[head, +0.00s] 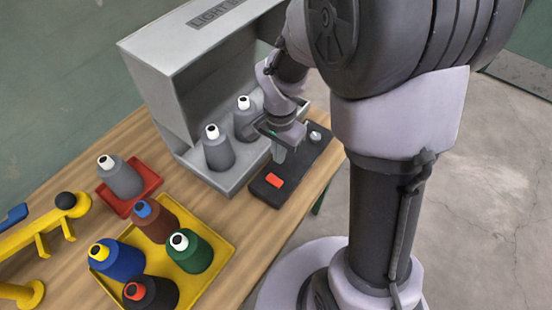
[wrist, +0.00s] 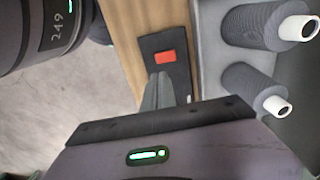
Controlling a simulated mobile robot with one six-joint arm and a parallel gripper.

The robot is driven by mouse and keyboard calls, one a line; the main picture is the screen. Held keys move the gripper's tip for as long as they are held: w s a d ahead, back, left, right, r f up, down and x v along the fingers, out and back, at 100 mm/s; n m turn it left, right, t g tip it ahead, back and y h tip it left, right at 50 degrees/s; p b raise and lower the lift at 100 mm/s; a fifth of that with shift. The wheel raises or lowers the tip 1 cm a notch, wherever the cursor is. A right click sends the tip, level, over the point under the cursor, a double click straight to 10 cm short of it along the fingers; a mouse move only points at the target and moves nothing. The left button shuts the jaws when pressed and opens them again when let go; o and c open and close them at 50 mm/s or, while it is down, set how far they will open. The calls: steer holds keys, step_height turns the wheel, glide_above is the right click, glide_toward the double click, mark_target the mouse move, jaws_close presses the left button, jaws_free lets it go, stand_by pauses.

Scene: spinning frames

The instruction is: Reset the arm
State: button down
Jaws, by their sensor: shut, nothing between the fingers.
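My gripper (head: 279,152) is shut and empty. It points down over a dark control panel (head: 263,188) on the bench, beside the grey light box. In the wrist view my gripper's fingers (wrist: 159,88) are together above the panel (wrist: 157,44). A red button (head: 273,181) on the panel lies just in front of the fingertips; it also shows in the wrist view (wrist: 164,57). I cannot tell whether the fingertips touch the panel. My arm reaches across from the right of the head view and hides part of the light box.
The light box (head: 155,85) holds two grey cones (head: 218,152) with white tips. Another grey cone (head: 122,178) stands on a red tray (head: 153,174). A yellow tray (head: 222,243) holds several coloured cones. A yellow frame (head: 40,236) lies at the left. Open floor (head: 480,190) is at the right.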

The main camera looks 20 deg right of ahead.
steer(key=shift+s+r, duration=0.15)
steer(key=shift+r, duration=0.7)
steer(key=shift+r, duration=0.1)
steer(key=s+a+r+n+t+y+b, duration=0.1)
steer(key=s+a+r+n+t, duration=0.1)
steer(key=s+r, duration=0.5)
steer(key=s+a+r+n+t+y+b, duration=0.1)
steer(key=s+a+r+n+t+b, duration=0.1)
steer(key=s+r, duration=0.4)
steer(key=shift+s+a+r+n+t, duration=0.25)
steer(key=shift+s+r+n+t, duration=0.15)
steer(key=shift+n+t, duration=0.65)
steer(key=shift+w, duration=0.1)
